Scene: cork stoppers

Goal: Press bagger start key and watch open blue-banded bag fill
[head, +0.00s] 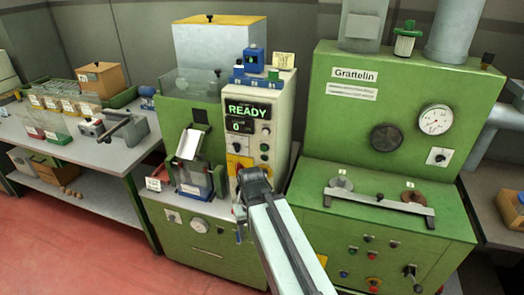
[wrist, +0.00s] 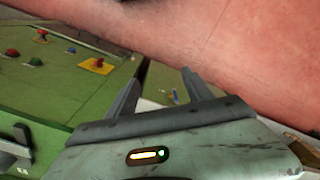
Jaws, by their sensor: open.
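The bagger's panel (head: 258,112) faces me in the head view; its display (head: 246,117) reads READY with 0 below. Small round keys, one of them greenish (head: 264,147), sit under the display; their labels are too small to read. A clear bag (head: 195,178) with a blue band low on it stands below the tilted chute (head: 189,143). I see no fill in it. My gripper (head: 240,213) hangs in front of the bagger, below the keys and apart from them. In the wrist view its two fingers (wrist: 166,75) are spread, empty, with red floor beyond.
The green Grattelin machine (head: 330,115) stands close on the right, with a bar (head: 380,203) and several coloured buttons on its front. A bench (head: 108,150) with trays and boxes is at left. Red floor (head: 85,240) is clear in front of it.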

